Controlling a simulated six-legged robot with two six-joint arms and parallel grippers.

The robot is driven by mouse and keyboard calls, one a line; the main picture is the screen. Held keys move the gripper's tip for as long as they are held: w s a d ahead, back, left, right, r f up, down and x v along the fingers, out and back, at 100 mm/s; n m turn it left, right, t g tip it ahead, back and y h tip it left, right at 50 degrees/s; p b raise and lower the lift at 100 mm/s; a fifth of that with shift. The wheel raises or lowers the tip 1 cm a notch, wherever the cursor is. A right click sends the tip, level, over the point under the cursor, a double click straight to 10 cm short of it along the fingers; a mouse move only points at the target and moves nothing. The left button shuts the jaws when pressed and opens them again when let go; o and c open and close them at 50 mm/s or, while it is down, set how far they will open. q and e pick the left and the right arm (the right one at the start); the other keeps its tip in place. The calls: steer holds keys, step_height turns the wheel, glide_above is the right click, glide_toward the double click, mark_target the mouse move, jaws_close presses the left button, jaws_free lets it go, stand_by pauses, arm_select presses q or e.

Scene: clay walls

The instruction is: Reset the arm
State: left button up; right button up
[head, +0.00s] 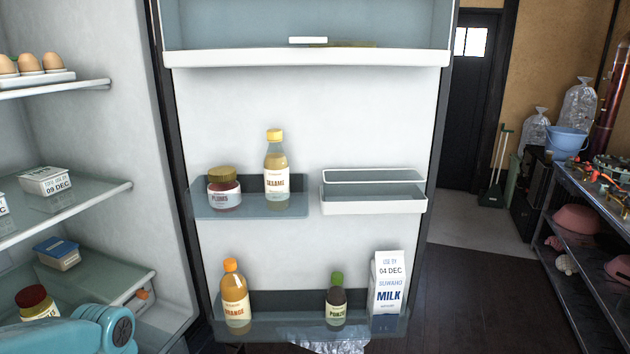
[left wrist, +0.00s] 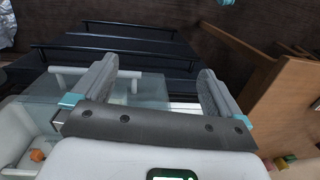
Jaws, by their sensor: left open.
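My left arm (head: 95,330) shows as a teal link at the lower left of the head view, in front of the fridge shelves. Its gripper is outside that view. In the left wrist view my left gripper (left wrist: 156,72) is open, its two grey fingers wide apart with nothing between them. Beyond the fingers are dark slatted surfaces and a pale glass shelf edge. My right arm and gripper are in neither view.
The fridge door (head: 310,120) stands open, holding bottles, a jar and a milk carton (head: 388,290). Fridge shelves (head: 70,210) with eggs and packages are at left. A metal rack (head: 590,230) stands at right; dark floor (head: 480,290) between is clear. A wooden panel (left wrist: 262,85) is right of my left gripper.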

arm_select(q)
steer(key=s+d+f+m+g+h+p, duration=0.15)
steer(key=s+d+f+m, duration=0.25)
steer(key=s+d+f, duration=0.55)
steer(key=s+d+f+m+h+p, duration=0.1)
steer(key=s+d+f+m+h, duration=0.35)
steer(key=d+f, duration=0.75)
steer(key=w+m+t, duration=0.1)
steer(key=w+a+f+m+t+y, duration=0.1)
steer(key=w+a+m+t+y, duration=0.1)
steer(key=shift+f+m, duration=0.35)
